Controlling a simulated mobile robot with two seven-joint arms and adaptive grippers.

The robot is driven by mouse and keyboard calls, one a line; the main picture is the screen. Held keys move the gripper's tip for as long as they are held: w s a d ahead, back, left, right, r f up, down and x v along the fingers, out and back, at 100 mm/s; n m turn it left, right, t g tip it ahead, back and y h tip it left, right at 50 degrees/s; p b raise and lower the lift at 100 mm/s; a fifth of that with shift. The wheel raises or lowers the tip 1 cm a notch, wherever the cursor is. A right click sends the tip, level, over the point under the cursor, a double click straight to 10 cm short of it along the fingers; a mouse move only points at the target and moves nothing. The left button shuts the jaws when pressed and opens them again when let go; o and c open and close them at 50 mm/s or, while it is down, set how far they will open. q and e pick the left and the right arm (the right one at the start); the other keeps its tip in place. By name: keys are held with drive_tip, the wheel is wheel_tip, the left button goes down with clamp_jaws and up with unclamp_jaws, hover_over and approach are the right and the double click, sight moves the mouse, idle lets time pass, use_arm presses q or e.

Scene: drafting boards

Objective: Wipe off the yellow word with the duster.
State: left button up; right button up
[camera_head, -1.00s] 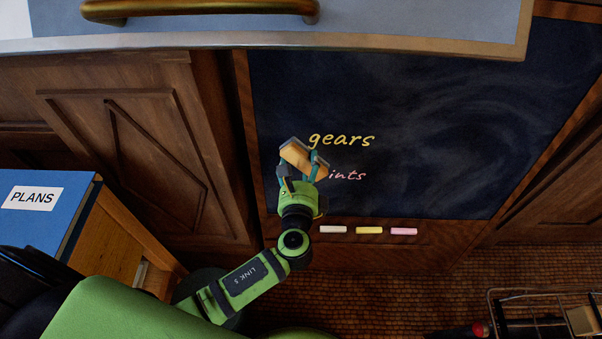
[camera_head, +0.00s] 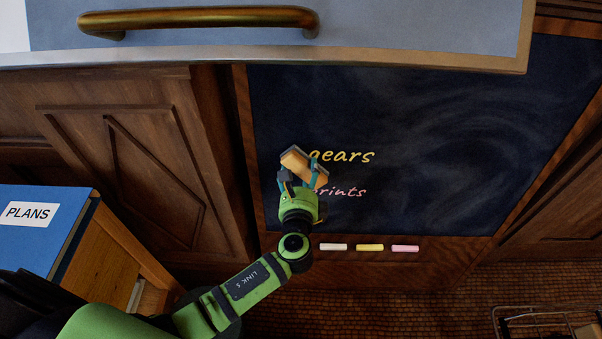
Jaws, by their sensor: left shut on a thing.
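The yellow word "gears" (camera_head: 345,156) is written on the dark chalkboard (camera_head: 430,130). Its first letter is partly covered by the duster (camera_head: 303,167), a tan block with a grey side. My left gripper (camera_head: 303,176) is shut on the duster and holds it at the left end of the yellow word. I cannot tell whether the duster touches the board. The pink word "prints" (camera_head: 345,192) stands just below the yellow one, its start partly hidden by my gripper. My right gripper is not in view.
White (camera_head: 333,247), yellow (camera_head: 370,247) and pink chalk (camera_head: 405,248) lie on the ledge below the board. A surface with a brass handle (camera_head: 200,18) spans the top. A blue "PLANS" box (camera_head: 35,235) stands left. A wire basket (camera_head: 545,322) is at lower right.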

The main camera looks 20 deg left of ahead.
use_arm(q)
drive_tip(key=shift+x, duration=1.05)
